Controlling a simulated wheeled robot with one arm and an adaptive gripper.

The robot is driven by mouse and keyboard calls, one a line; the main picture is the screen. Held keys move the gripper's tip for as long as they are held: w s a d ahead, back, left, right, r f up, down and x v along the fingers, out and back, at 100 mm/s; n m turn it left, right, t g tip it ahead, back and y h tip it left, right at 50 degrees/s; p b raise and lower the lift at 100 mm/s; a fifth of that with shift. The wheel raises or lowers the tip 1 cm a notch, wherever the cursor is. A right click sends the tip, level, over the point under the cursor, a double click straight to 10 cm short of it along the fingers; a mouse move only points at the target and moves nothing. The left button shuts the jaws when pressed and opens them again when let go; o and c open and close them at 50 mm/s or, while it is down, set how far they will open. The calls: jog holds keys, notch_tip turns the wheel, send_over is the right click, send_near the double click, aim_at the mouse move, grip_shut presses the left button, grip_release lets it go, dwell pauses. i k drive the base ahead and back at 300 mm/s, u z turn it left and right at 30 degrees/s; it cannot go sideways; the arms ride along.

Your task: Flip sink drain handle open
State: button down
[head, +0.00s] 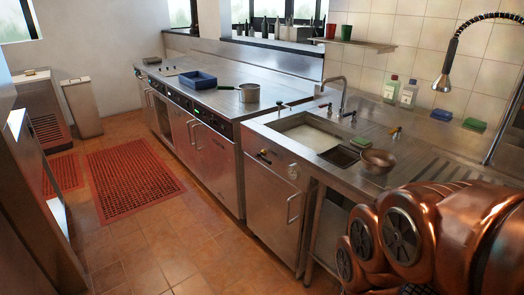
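The sink (312,135) is set in the steel counter at right of centre. Its basin looks filled with pale, cloudy water. A tall faucet (341,90) stands behind it. On the cabinet front below the sink is a small dark and yellowish handle (264,155), which may be the drain handle; its exact position is too small to tell. A round dial (293,171) sits to its right. My copper-coloured arm fills the lower right corner, well right of the sink. My gripper's fingers do not show.
A metal bowl (378,161) and a small sponge (360,142) lie right of the basin. Soap bottles (408,95) stand behind. A pot (249,92) and blue tray (198,80) are on the far counter. The tiled floor is open at left, with red mats (130,180).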

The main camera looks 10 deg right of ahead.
aim_at(260, 155)
jog(key=u, duration=0.65)
jog(key=i, duration=0.85)
jog(key=u, duration=0.9)
